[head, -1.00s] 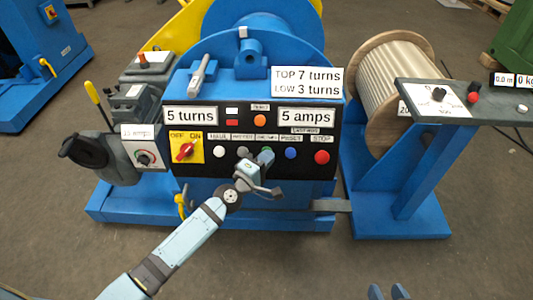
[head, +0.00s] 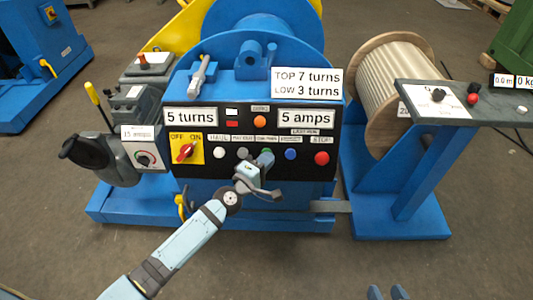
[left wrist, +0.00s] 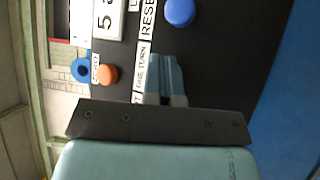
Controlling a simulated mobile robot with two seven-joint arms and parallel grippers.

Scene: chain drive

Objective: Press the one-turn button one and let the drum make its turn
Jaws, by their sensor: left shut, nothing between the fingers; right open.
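The black control panel (head: 328,168) fronts the blue machine. My left gripper (head: 266,158) is shut and empty, its fingertips at the panel under the ONE TURN label (left wrist: 142,68). The one-turn button is hidden behind the fingers (left wrist: 166,82), so I cannot tell whether it is pressed in. The blue drum (head: 292,42) stands behind the panel; the signs read 5 turns (head: 191,117) and 5 amps (head: 306,118). My right gripper (head: 388,292) is open and empty at the bottom edge, away from the machine.
Beside the fingers are a blue reset button (head: 290,154), a red stop button (head: 321,158) and a white haul button (head: 218,153). An orange button (head: 260,121) is above. A red switch (head: 186,151) is at the left. A wooden reel (head: 400,85) stands at the right.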

